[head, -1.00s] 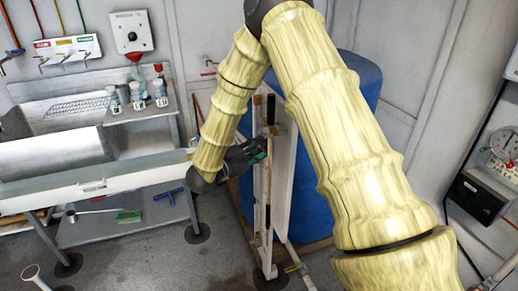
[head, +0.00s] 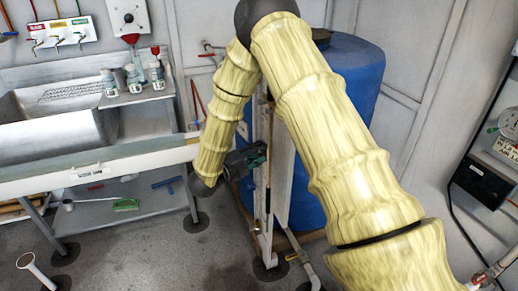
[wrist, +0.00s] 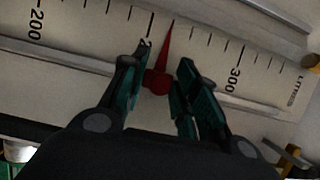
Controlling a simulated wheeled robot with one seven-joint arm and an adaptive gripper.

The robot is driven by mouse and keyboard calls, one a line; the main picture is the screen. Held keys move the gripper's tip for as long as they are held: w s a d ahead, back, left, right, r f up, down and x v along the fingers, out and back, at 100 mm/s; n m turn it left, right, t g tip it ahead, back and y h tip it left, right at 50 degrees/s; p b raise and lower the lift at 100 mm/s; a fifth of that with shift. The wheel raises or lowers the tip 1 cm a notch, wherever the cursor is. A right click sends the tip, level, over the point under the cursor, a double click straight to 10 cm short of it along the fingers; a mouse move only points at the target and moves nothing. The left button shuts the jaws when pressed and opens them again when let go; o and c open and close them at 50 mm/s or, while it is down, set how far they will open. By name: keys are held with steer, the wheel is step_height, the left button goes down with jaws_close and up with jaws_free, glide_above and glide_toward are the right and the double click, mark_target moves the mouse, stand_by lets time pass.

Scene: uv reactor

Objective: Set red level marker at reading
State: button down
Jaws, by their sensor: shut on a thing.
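The red level marker (wrist: 158,82) is a slim pointer with a round red base, seen in the wrist view. Its tip lies on the printed white scale (wrist: 90,40), between a partly hidden label starting with 2 and the 300 mark, nearer the former. My gripper (wrist: 160,82) has its green-padded fingers on either side of the marker's base and is shut on it. In the head view my gripper (head: 250,156) is at the upright gauge board (head: 283,180) in front of the blue tank (head: 345,100). The marker itself is too small or hidden to make out there.
A steel sink bench (head: 75,155) with several small bottles stands at the left. A pipe (head: 308,262) runs along the floor by the board's foot. A black box (head: 482,180) hangs on the right wall.

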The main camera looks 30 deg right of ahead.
steer(key=c, duration=1.3)
jaws_free()
steer(key=shift+c, duration=0.2)
steer(key=s+a, duration=0.2)
steer(key=a, duration=1)
